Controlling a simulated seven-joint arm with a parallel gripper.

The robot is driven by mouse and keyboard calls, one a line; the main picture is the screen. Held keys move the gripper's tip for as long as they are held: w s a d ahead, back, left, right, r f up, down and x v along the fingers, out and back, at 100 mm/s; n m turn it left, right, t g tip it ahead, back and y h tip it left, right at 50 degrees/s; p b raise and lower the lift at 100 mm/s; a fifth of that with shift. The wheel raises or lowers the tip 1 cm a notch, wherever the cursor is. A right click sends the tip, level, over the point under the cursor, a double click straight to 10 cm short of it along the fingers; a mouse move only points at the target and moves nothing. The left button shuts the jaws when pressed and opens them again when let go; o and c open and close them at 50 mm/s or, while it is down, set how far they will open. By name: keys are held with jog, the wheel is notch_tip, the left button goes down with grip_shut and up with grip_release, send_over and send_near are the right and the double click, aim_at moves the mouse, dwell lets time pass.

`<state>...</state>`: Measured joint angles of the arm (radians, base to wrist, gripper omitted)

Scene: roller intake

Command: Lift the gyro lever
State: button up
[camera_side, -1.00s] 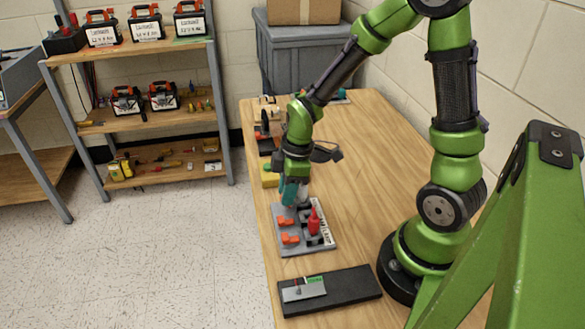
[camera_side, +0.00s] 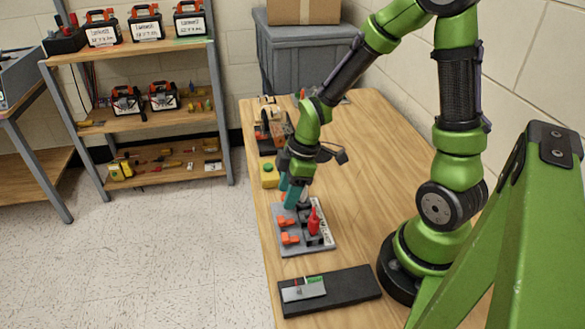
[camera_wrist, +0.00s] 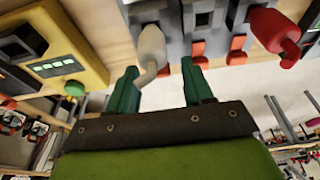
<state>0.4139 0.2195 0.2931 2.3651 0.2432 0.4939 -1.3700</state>
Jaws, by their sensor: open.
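A grey panel (camera_side: 288,250) lies on the wooden table. It carries a red-handled lever (camera_side: 314,222), orange pieces (camera_side: 285,221) and a white label strip too small to read. The red lever also shows at the upper right of the wrist view (camera_wrist: 274,32). A pale beige lever (camera_wrist: 151,48) hangs at the panel's left end in the wrist view. I cannot tell from any label which lever is the gyro lever. My gripper (camera_side: 290,193) is open above the panel's far end. In the wrist view its teal fingers (camera_wrist: 160,76) straddle the beige lever's tip, gripping nothing.
A yellow box with a green button (camera_side: 268,172) stands just beyond the panel; it is at the left in the wrist view (camera_wrist: 62,50). A black tray (camera_side: 352,287) with a grey block lies in front. The table's right side is mostly clear.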

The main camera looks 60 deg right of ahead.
jog(key=v, duration=1.7)
jog(key=shift+a+f, duration=0.1)
